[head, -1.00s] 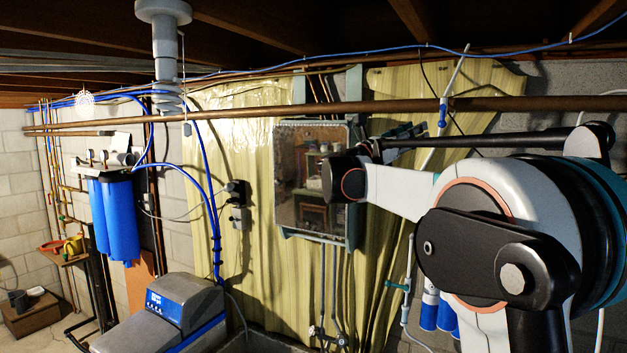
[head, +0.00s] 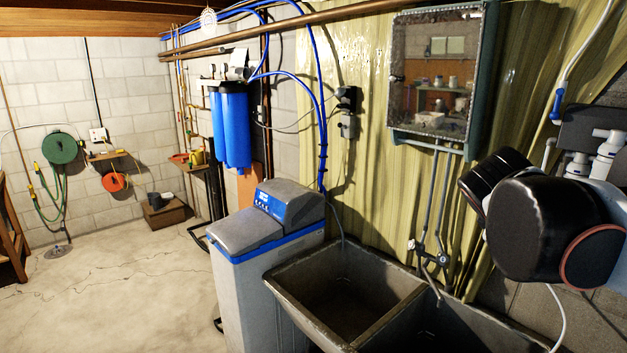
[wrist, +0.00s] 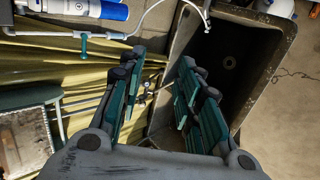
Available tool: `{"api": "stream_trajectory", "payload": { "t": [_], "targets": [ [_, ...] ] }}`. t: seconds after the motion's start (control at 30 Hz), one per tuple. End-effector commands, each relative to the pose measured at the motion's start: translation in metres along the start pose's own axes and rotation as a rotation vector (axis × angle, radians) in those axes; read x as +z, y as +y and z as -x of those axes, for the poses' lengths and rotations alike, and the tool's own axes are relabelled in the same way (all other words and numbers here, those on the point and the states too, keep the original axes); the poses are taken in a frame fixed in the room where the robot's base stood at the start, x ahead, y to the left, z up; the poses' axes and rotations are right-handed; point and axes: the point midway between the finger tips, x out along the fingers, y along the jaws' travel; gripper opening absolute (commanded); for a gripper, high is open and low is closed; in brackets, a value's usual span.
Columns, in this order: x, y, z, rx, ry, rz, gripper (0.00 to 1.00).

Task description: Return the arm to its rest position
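My arm (head: 545,230) shows at the right edge in the head view as black rounded joints and a white link with an orange ring. It is in front of the yellow sheeting and above the right end of the sink. My gripper (wrist: 162,68) is in the wrist view, with its two teal and black fingers spread apart and nothing between them. The stone sink lies beyond and to the right of the fingers. The gripper itself does not show in the head view.
A double sink (head: 340,290) stands below the arm, with pipes (head: 430,240) behind it. A glass-fronted cabinet (head: 435,75) hangs on the wall left of the arm. A grey softener (head: 265,240) stands left of the sink. The floor (head: 110,290) at the left is clear.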

Motion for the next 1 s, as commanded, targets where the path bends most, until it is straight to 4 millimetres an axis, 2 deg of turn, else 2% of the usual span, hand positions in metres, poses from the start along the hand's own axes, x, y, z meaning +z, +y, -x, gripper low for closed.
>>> {"api": "stream_trajectory", "payload": {
  "t": [0.03,0.17,0.2,0.3,0.43,0.5,0.6,1.0],
  "targets": [
    [0.000,-0.045,-0.009,-0.047,0.049,-0.081,0.32],
    [-0.006,-0.135,-0.014,-0.188,0.162,-0.313,0.32],
    [-0.008,-0.162,-0.015,-0.236,0.192,-0.384,0.32],
    [-0.013,-0.225,-0.016,-0.354,0.254,-0.554,0.32],
    [-0.019,-0.286,-0.015,-0.487,0.303,-0.732,0.32],
    [-0.021,-0.307,-0.014,-0.539,0.316,-0.797,0.32],
    [-0.023,-0.323,-0.012,-0.584,0.326,-0.851,0.32],
    [-0.024,-0.325,-0.010,-0.597,0.328,-0.868,0.32]
  ]
}}
